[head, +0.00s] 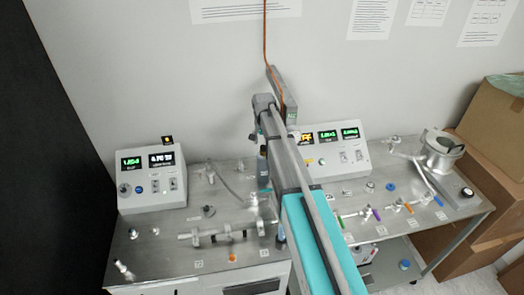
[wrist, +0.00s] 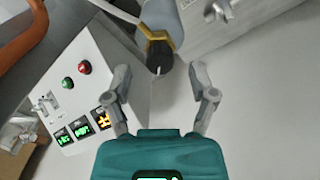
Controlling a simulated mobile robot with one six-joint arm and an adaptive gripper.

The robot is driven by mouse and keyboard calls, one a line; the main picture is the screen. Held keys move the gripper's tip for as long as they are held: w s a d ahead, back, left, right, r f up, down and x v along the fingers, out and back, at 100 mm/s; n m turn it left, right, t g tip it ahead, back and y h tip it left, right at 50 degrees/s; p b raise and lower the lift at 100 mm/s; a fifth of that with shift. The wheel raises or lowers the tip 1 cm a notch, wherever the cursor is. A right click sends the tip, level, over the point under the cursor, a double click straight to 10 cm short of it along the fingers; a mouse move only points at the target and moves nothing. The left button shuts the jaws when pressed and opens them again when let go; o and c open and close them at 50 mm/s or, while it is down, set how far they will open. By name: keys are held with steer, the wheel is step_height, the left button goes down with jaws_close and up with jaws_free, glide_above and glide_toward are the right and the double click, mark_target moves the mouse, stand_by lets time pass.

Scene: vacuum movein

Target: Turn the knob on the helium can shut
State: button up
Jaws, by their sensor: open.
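In the wrist view, the helium can (wrist: 160,13) shows only in part at the top, a blue-grey body with a brass-coloured valve (wrist: 176,37). Its black knob (wrist: 158,58) faces the camera. My gripper (wrist: 161,72) is open, with one finger to each side of the knob and a clear gap on both sides. The fingertips appear near the knob, but I cannot tell the depth between them; no contact shows. In the head view, my arm hides most of this area, and I cannot clearly make out the knob or fingers there.
A control box with green and amber displays (wrist: 80,130) stands left of my gripper in the wrist view. An orange hose (wrist: 22,35) curves at the upper left. In the head view, the metal bench (head: 150,250) carries valves and pipe fittings. Cardboard boxes (head: 485,130) stand at the right.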

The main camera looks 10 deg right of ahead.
steer(key=shift+f+b, duration=0.7)
steer(key=shift+f, duration=0.25)
jaws_close()
